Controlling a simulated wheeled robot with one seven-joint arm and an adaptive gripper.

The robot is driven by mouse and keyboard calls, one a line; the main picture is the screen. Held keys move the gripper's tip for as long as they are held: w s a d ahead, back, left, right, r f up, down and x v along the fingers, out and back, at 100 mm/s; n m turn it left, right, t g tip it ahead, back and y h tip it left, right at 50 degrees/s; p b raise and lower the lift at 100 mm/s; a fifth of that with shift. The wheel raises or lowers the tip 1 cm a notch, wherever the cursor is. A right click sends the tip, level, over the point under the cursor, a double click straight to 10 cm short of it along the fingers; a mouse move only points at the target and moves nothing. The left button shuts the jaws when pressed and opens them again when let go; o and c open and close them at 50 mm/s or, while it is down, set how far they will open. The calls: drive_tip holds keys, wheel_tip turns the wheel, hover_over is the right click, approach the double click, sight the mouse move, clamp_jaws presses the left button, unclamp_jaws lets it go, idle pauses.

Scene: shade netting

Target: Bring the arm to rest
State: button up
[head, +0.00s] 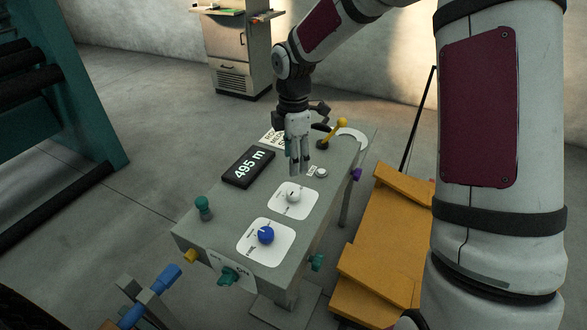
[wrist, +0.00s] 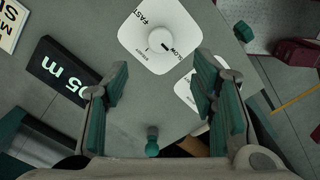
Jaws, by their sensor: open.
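My gripper (head: 297,168) hangs fingers-down above the grey control console (head: 215,232), behind the white knob in the head view. In the wrist view its two green-padded fingers (wrist: 162,72) stand wide apart with nothing between them. The white knob (head: 293,195) sits on a white plate; the wrist view shows this knob (wrist: 161,40) beyond the fingertips, with FAST and SLOW markings. The fingers look clear of the panel, though the exact gap is hard to tell. My arm reaches in from the upper right, bent at its joints.
The console carries a display (head: 248,166) reading 495 m, a blue knob (head: 266,235), a yellow-tipped lever (head: 341,123) close to my gripper and a green side knob (head: 229,277). Orange stepped blocks (head: 380,255) stand right. A cabinet (head: 238,50) is behind; open floor lies left.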

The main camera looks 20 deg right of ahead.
drive_tip(key=shift+r, duration=0.3)
drive_tip(key=shift+r, duration=0.1)
drive_tip(key=s+r+m+t, duration=0.2)
drive_tip(key=s+r+m, duration=0.7)
drive_tip(key=s, duration=0.4)
drive_tip(key=s+r+m+t, duration=0.3)
drive_tip(key=s+r+m, duration=0.6)
drive_tip(key=s, duration=0.5)
drive_tip(key=shift+r+t, duration=0.25)
drive_tip(key=shift+t, duration=0.05)
drive_tip(key=shift+s, duration=0.15)
